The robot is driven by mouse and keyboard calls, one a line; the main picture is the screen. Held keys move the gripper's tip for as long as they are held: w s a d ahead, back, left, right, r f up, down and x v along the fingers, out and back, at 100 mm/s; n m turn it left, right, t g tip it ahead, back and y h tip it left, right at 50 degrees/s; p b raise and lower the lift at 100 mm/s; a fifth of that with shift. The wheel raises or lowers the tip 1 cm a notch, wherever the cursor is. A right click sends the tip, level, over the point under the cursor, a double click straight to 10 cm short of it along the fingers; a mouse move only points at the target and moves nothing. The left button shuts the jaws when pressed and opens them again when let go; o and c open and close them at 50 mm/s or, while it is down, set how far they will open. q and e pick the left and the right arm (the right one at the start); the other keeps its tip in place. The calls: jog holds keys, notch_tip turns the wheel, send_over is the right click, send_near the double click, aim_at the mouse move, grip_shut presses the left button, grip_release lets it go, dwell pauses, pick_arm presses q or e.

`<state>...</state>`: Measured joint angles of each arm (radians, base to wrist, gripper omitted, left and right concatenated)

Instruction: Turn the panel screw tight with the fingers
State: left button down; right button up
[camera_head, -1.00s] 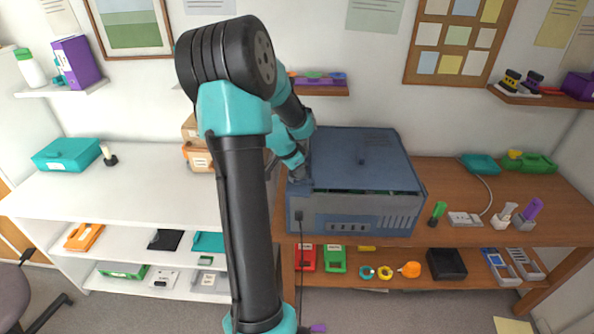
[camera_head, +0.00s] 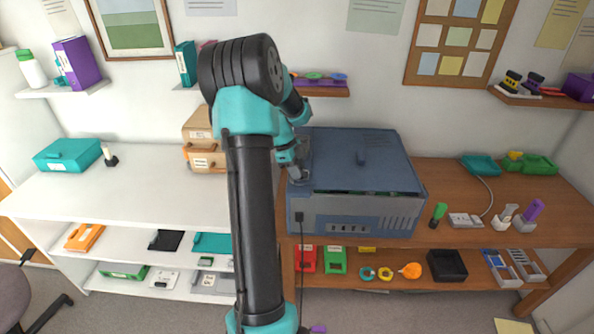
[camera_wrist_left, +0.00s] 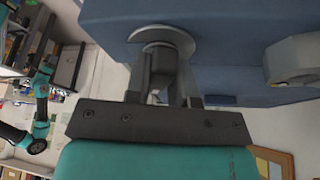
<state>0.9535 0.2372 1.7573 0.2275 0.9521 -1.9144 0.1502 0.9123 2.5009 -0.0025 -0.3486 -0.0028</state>
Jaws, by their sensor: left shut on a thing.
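The blue-grey box (camera_head: 355,165) stands on the brown bench, its lid slightly raised along the front edge. My left gripper (camera_head: 298,178) is at the box's front left top corner. In the left wrist view, its fingers (camera_wrist_left: 163,75) are shut on the grey panel screw (camera_wrist_left: 160,48), whose round head is between them. A wide grey disc (camera_wrist_left: 183,40) lies behind the screw, against the blue panel. The fingers hide part of the screw, and I cannot tell how deep it sits. My right gripper is not in view.
A second grey round fitting (camera_wrist_left: 294,60) sticks out of the panel beside the gripper. A black cable (camera_head: 301,235) hangs from the box front. A green-handled tool (camera_head: 438,212) and a grey block (camera_head: 465,218) stand right of the box. The white desk at left is mostly clear.

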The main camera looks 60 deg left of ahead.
pick_arm(q)
jog(key=shift+m, duration=0.6)
jog(key=c, duration=1.4)
grip_release()
jog(key=shift+m+g, duration=0.3)
jog(key=shift+m, duration=0.2)
jog(key=shift+c, duration=0.2)
jog(key=o, duration=0.5)
jog(key=shift+o, duration=0.2)
jog(key=shift+h, duration=0.3)
jog(key=v, duration=0.8)
